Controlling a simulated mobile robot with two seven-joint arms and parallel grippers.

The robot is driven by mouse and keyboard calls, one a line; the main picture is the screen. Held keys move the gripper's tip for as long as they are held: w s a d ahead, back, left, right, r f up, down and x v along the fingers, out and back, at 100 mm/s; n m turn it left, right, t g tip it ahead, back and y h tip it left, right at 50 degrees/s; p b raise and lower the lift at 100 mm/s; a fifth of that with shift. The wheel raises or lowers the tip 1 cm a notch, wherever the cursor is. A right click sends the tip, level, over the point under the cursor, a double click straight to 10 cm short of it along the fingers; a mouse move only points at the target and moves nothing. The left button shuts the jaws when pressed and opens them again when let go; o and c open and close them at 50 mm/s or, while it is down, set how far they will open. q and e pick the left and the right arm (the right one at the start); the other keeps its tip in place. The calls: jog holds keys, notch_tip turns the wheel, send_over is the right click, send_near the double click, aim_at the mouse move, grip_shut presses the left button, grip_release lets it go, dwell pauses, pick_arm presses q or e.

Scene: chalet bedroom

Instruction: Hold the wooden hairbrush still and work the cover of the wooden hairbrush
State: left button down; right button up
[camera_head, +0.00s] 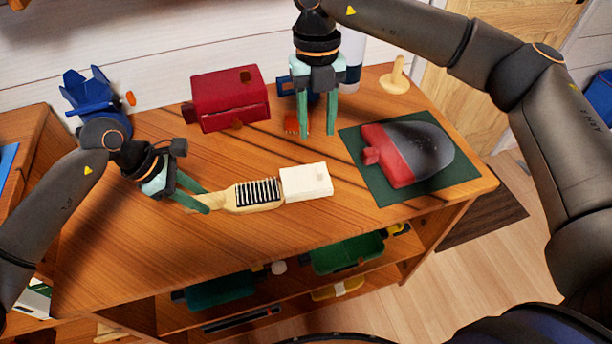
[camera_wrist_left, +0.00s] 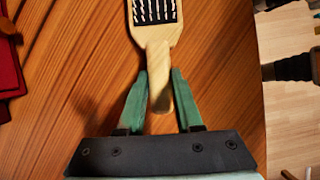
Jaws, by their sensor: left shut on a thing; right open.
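The wooden hairbrush (camera_head: 262,205) lies on the wooden table top near its front edge, bristles up. A pale cream block that looks like its cover (camera_head: 306,182) lies at the right end of the brush head; I cannot tell whether they touch. My left gripper (camera_head: 206,202) is shut on the brush handle from the left. In the left wrist view the handle (camera_wrist_left: 158,70) runs between the green fingers and the bristled head is cut off by the top edge. My right gripper (camera_head: 317,134) is open and empty, pointing down behind the cover.
A red box (camera_head: 229,98) and a blue object (camera_head: 92,92) stand at the back. A red and dark grey object (camera_head: 430,150) lies on a green mat (camera_head: 376,186) at right. A wooden peg stand (camera_head: 395,77) is at the back right.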

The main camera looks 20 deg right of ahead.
aim_at(319, 167)
jog(key=f, duration=0.3)
jog(key=s+f, duration=0.1)
jog(key=f, duration=0.5)
jog(key=shift+s+d+f, duration=0.1)
jog(key=shift+s+f, duration=0.2)
jog(key=shift+f, duration=0.1)
grip_shut()
